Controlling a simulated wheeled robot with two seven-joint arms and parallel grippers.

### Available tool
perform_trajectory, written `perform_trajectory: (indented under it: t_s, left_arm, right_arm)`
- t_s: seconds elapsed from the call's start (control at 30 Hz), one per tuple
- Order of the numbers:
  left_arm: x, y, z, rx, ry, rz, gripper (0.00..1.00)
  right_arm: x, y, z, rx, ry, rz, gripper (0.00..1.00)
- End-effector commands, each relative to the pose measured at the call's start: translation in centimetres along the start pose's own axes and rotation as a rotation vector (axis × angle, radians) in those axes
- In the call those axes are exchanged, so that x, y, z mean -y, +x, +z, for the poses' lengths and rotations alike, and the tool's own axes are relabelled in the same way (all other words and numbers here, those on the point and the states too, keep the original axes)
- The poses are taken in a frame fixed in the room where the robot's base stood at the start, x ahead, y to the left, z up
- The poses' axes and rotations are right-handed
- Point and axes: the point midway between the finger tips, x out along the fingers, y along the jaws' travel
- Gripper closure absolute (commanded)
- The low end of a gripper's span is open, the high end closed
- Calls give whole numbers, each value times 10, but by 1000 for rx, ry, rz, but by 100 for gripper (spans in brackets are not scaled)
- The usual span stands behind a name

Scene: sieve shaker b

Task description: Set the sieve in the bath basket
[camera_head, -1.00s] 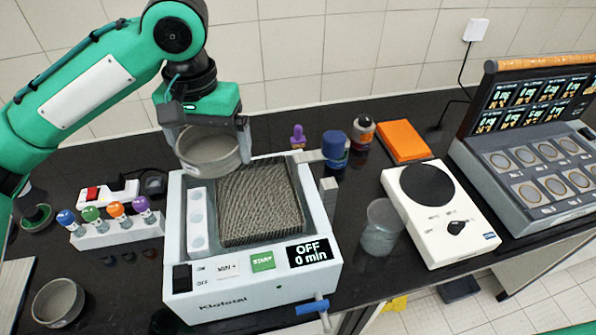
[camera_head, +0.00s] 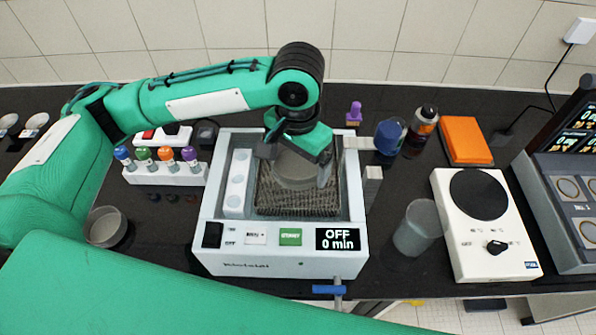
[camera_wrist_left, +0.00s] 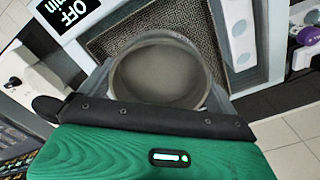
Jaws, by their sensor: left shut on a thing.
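The sieve (camera_head: 300,172) is a round grey pan. My left gripper (camera_head: 296,165) is shut on it and holds it over the back-middle of the bath basket (camera_head: 285,204). The basket is a dark woven mesh square inside the white bath (camera_head: 280,259). In the left wrist view the sieve (camera_wrist_left: 160,75) sits between the fingers, with the basket mesh (camera_wrist_left: 130,25) behind it. I cannot tell whether the sieve's underside touches the mesh. My right gripper is not in view.
A second grey pan (camera_head: 106,227) lies left of the bath. A rack of coloured-cap bottles (camera_head: 165,174) stands at its left. A beaker (camera_head: 415,230) and a white hotplate (camera_head: 486,222) are to the right. A blue-handled tap (camera_head: 328,289) sticks out in front.

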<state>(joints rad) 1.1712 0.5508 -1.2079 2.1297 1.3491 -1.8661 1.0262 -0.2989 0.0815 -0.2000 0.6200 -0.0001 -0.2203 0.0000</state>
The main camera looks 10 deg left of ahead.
Motion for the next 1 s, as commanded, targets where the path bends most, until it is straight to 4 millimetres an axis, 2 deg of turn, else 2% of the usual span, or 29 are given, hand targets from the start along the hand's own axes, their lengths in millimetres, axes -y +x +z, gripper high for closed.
perform_trajectory:
  t_s: [0.27, 0.5, 0.87, 0.9, 1.0]
  left_arm:
    - [0, 22, 0, 2, -2, 0, 31]
    - [0, 54, 0, 1, -2, -1, 31]
    - [0, 58, 0, 1, -2, 0, 31]
    - [0, 58, 0, 0, -1, 0, 0]
    - [0, 58, 0, 0, -1, 0, 0]
  right_arm:
    - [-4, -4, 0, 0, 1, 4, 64]
    - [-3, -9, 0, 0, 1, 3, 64]
    - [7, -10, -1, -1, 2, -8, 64]
    - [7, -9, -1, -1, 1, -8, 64]
    - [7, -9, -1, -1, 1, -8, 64]
